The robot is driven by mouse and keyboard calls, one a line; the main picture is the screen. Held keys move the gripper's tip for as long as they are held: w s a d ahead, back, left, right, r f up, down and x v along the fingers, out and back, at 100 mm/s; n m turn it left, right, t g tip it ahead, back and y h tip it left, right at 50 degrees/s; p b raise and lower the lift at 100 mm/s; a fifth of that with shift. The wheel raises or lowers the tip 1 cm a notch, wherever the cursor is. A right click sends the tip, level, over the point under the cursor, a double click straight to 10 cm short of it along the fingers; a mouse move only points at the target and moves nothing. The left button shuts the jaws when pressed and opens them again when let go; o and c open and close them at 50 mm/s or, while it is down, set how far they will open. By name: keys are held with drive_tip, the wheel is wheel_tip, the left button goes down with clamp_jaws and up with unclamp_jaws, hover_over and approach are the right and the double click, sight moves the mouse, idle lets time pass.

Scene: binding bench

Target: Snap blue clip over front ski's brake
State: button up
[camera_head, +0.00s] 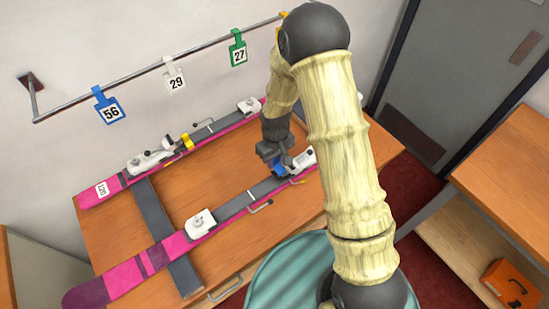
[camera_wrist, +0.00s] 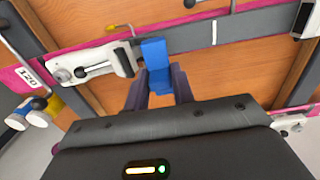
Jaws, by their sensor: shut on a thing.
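The front ski (camera_head: 235,210) is pink and purple and lies along the bench's near side. Its white binding piece (camera_head: 305,157) is partly hidden by my gripper and also shows in the wrist view (camera_wrist: 95,62). My gripper (camera_head: 276,160) is shut on the blue clip (camera_head: 279,170). In the wrist view the clip (camera_wrist: 154,58) sticks out from between my fingers. It appears over the dark middle of the ski, right beside the binding piece, where the brake is. I cannot tell whether it touches the brake. The brake is mostly hidden.
The rear ski (camera_head: 100,190), with a yellow clip (camera_head: 187,142) at its binding, lies behind on the wooden bench (camera_head: 130,235). A dark bar (camera_head: 165,235) runs under both skis. Numbered tags hang from a wall rail (camera_head: 160,68). An orange case (camera_head: 510,285) sits on a shelf at right.

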sight(276, 165)
drive_tip(key=shift+f+b, duration=1.75)
drive_tip(key=shift+f, duration=1)
drive_tip(key=o, duration=0.4)
clamp_jaws()
